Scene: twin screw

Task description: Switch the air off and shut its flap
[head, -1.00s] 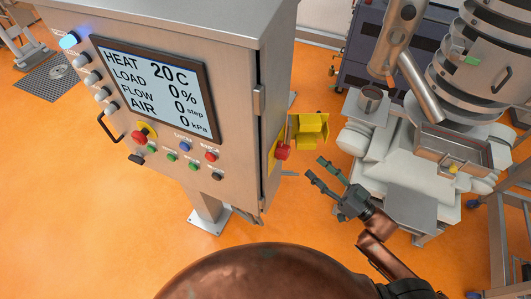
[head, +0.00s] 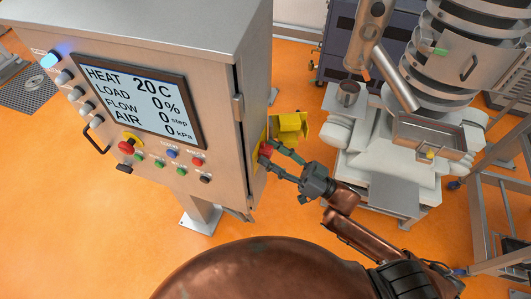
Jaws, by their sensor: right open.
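The grey control cabinet (head: 215,165) stands at the left. On its right side is a red knob (head: 265,149) on a yellow plate, partly hidden by my fingers. A yellow flap (head: 290,127) stands out open from that side, just behind the knob. The cabinet's display (head: 140,100) reads AIR 0 kPa. My right gripper (head: 269,153) is open, with its fingertips at the knob, one on each side of it. I cannot tell whether they touch it. My left gripper is not in view.
A white machine base (head: 375,165) with steel drums above it stands right of the cabinet. A metal cup (head: 347,93) sits on it. A metal frame (head: 490,175) is at the far right. Orange floor (head: 80,220) is clear at the left.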

